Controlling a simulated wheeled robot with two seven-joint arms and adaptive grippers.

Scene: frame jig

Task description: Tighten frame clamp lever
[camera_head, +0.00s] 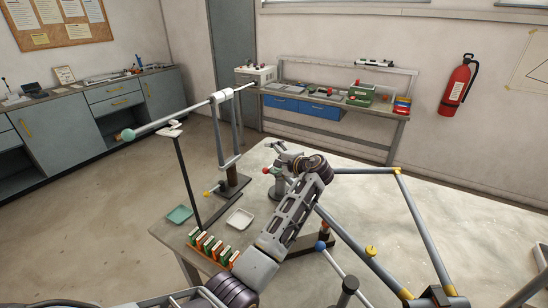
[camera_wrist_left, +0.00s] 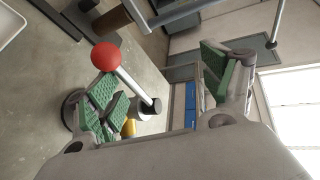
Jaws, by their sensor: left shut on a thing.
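My left gripper (camera_head: 283,163) is at the far part of the workbench, beside the clamp lever with the red ball knob (camera_head: 266,170). In the left wrist view the red knob (camera_wrist_left: 105,56) and its pale lever rod (camera_wrist_left: 135,88) show between the green-padded fingers (camera_wrist_left: 160,88), nearer the left finger. The gripper is shut on the lever; the exact contact is hard to see. The grey tube frame (camera_head: 410,215) with yellow joints lies to the right of my arm. My right gripper is not in view.
A blue-knobbed lever (camera_head: 320,246) stands just right of my left arm. A tall stand (camera_head: 220,140) carries a long rod on the left. A white tray (camera_head: 239,219), a teal tray (camera_head: 179,214) and a row of green and orange pieces (camera_head: 212,247) sit along the bench's left edge.

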